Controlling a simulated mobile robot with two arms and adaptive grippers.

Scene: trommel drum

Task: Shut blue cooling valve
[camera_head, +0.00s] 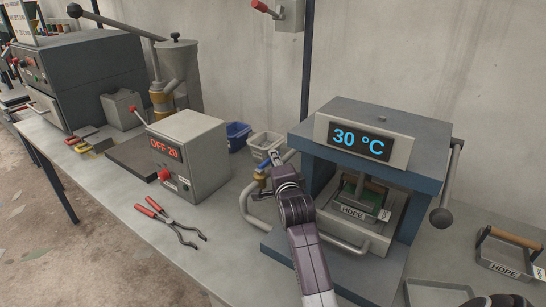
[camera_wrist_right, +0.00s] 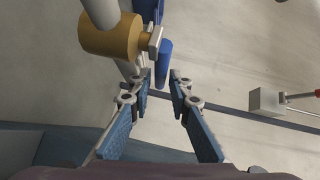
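The cooling valve has a brass body (camera_wrist_right: 112,37) on a grey pipe and a blue lever (camera_wrist_right: 163,62) in the right wrist view. My right gripper (camera_head: 276,158) reaches to the valve. In the wrist view its fingers (camera_wrist_right: 160,80) are open, with the blue lever's end just ahead of the gap between the fingertips. I cannot tell whether they touch it. My left gripper is not in view.
The blue press (camera_head: 430,135) reads 30 °C, with a lever at its right. A grey control box (camera_head: 205,150) reads OFF 20. Red-handled pliers (camera_head: 165,217) lie on the bench. Blue (camera_head: 237,131) and grey (camera_head: 262,140) bins stand behind. A tray marked HDPE (camera_head: 505,262) lies right.

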